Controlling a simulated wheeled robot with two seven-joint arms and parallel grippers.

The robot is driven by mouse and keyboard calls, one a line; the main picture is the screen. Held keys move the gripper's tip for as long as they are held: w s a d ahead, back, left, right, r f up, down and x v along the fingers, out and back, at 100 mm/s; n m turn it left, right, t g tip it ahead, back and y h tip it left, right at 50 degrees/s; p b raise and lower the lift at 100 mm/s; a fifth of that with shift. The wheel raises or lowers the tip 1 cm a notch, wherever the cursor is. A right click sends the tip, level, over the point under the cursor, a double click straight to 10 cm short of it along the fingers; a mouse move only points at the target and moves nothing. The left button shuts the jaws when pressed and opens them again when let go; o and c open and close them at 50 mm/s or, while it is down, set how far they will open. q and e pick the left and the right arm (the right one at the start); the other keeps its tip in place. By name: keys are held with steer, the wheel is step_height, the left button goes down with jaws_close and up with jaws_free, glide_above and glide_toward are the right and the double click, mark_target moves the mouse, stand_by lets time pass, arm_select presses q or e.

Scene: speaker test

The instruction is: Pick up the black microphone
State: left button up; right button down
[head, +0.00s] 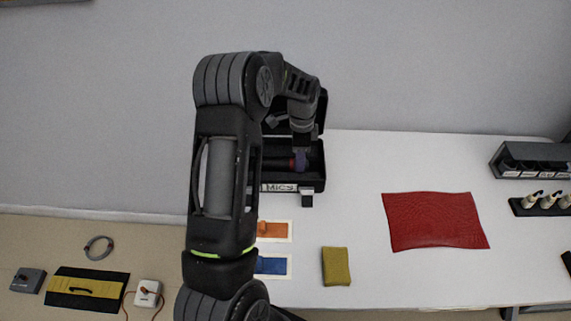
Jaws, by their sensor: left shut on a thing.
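An open black case (313,180) labelled "MICS" stands on the white table, with its lid raised at the back. My left gripper (302,150) reaches down into the case from above. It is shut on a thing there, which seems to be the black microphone. The gripper and the case's dark inside hide its shape. A small purple patch and a red patch show beside the fingers, and I cannot tell what they belong to. My right gripper is out of view.
My left arm covers the table's left part. Orange (273,231) and blue (272,265) pieces, a mustard cloth (336,266) and a red mat (434,221) lie in front. A dark rack (533,160) stands at the right.

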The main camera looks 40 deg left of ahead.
arm_select(q)
jaws_close()
steer(key=shift+r, duration=0.1)
step_height(320, 180, up, 18)
steer(key=b, duration=0.1)
stand_by(0.6)
stand_by(0.5)
